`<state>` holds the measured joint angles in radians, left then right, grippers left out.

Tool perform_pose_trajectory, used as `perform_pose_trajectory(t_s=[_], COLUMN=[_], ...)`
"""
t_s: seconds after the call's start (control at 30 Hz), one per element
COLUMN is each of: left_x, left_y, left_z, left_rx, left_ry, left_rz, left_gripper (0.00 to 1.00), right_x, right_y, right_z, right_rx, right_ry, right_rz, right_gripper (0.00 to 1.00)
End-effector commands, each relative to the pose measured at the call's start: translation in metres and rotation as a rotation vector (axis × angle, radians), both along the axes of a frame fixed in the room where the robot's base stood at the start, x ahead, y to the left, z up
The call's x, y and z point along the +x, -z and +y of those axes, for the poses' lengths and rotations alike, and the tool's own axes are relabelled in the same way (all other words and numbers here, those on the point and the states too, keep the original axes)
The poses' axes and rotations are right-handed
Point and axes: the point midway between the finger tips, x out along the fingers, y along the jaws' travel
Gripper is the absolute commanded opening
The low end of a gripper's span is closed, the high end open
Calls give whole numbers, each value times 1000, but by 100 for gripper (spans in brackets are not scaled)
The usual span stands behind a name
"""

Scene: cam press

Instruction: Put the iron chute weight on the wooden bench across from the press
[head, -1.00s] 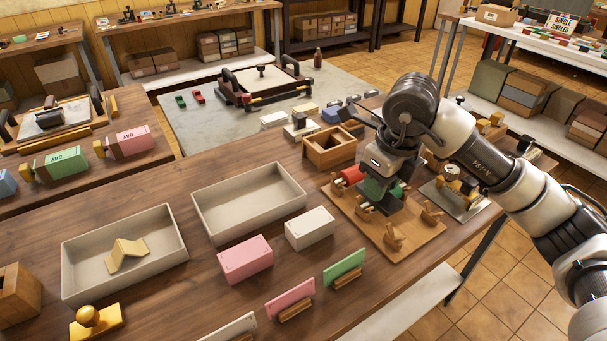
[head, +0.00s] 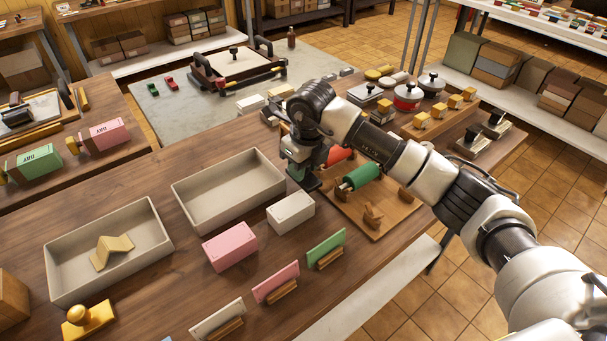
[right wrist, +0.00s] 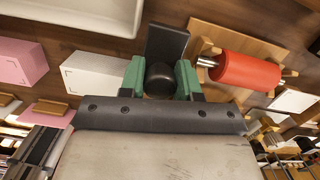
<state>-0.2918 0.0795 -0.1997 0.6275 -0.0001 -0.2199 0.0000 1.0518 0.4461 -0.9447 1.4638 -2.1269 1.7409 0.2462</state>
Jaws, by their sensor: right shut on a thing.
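My right gripper (head: 304,178) is over the dark wooden bench (head: 150,185), between the grey tray and the roller board. In the right wrist view its green fingers (right wrist: 160,80) are shut on the round black knob of a dark iron weight (right wrist: 166,42), whose flat dark plate shows beyond the fingers. In the head view the weight is mostly hidden by the gripper; I cannot tell its gap to the bench top. A press (head: 240,75) with a framed bed stands on a grey surface at the back. My left gripper is not in view.
Two grey trays (head: 112,285) (head: 228,222) stand left of the gripper; one holds a folded yellow piece. A white block (head: 291,212), pink block (head: 230,246) and red and green rollers (head: 362,178) are close by. Another wooden bench (head: 90,185) at left holds labelled blocks.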

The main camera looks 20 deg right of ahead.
Motion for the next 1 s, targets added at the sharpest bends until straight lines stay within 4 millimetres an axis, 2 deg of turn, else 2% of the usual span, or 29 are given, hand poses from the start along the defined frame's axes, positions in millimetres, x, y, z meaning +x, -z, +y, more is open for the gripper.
perform_pose_trajectory(t_s=[0.2, 0.57, 0.6, 0.67, 1.0], left_x=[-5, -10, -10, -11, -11], left_y=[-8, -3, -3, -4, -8], left_z=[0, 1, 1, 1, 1], left_rx=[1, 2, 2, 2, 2], left_ry=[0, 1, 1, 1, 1], left_rz=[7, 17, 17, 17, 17], left_gripper=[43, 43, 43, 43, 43], right_x=[-1, 0, 0, 0, -1], right_y=[29, 35, 37, 36, 31], right_z=[0, 0, 0, 0, 0], right_rx=[1, 1, 0, 0, 0], right_ry=[1, 0, 0, 0, 0], right_rz=[2, -2, 0, 0, 0], right_gripper=[0, 0, 34, 43, 43])
